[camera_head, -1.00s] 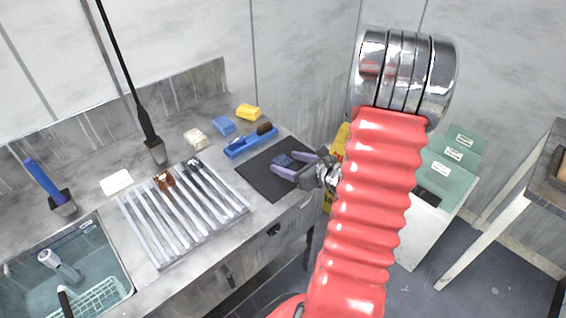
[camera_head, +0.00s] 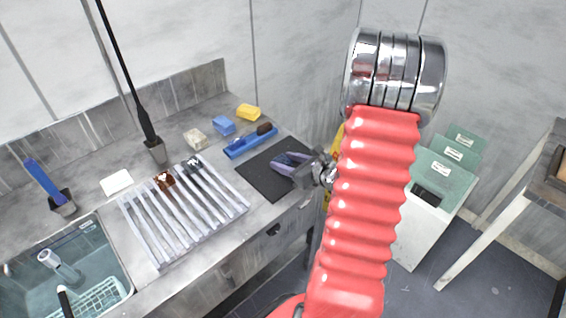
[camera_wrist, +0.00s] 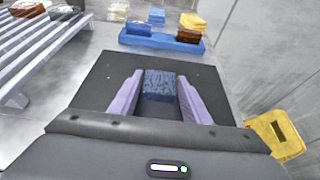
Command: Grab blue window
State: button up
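The blue window is most likely the small dark blue, speckled block (camera_wrist: 159,86) on the black mat (camera_wrist: 95,82). In the wrist view it lies between the two purple fingers of my gripper (camera_wrist: 160,92), with a narrow gap at each side. My gripper is open around it. In the head view my gripper (camera_head: 288,162) is low over the black mat (camera_head: 258,177), and the fingers mostly hide the block.
Blue (camera_head: 223,125), yellow (camera_head: 248,111) and cream (camera_head: 195,139) blocks stand further back. A slatted rack (camera_head: 180,215) and sink (camera_head: 70,275) are left. A yellow object (camera_wrist: 276,136) is right of the mat.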

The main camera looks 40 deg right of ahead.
aim_at(286, 163)
jog(key=c, duration=0.7)
jog(key=shift+r, duration=5.05)
